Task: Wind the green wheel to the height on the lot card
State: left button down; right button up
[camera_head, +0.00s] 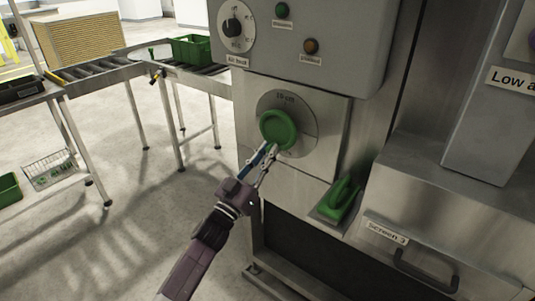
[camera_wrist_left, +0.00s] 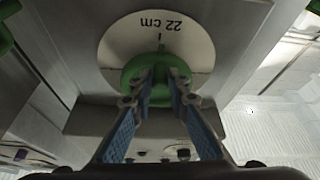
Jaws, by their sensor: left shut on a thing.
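The green wheel (camera_head: 279,130) sits on a round pale dial plate (camera_head: 306,118) on the steel front of the machine. In the left wrist view the green wheel (camera_wrist_left: 158,66) shows below the dial plate (camera_wrist_left: 120,45), which reads "22 cm", upside down there, with a small index mark. My left gripper (camera_head: 268,155) reaches up from below and is shut on the wheel's lower rim. In the left wrist view its fingers (camera_wrist_left: 160,85) close on the green rim. The lot card is not identifiable in these views. My right gripper is not in view.
A control box with a black knob (camera_head: 234,27) and green and orange buttons is above. A roller conveyor (camera_head: 95,72) with a green crate (camera_head: 192,49) stands left.

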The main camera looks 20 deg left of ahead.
aim_at(267, 133)
pick_arm(q)
jog(key=shift+a+m, duration=0.15)
jog(key=shift+m, duration=0.15)
jog(key=m+h, duration=0.1)
jog(key=a+m+h, duration=0.1)
jog(key=m, duration=0.1)
jog(key=m+g+b, duration=0.1)
jog(key=m, duration=0.1)
jog(key=shift+w+a+r+h, duration=0.25)
jog(key=shift+w+h, duration=0.1)
jog(key=shift+h, duration=0.05)
jog(key=shift+w+a+r+m+g+h, duration=0.1)
jog(key=shift+a+r+m+g+h, duration=0.2)
jog(key=shift+m, duration=0.6)
jog(key=shift+w+a+r+m+g+h, duration=0.1)
jog(key=shift+a+m+g+h, duration=0.25)
jog(key=shift+m, duration=0.55)
jog(key=shift+w+a+r+m+g+h, duration=0.15)
jog(key=shift+m+g+h, duration=0.1)
jog(key=shift+m, duration=0.3)
jog(key=shift+s+r+m+g+h, duration=0.1)
jog(key=shift+r+m+h, duration=0.1)
jog(key=shift+m, duration=0.65)
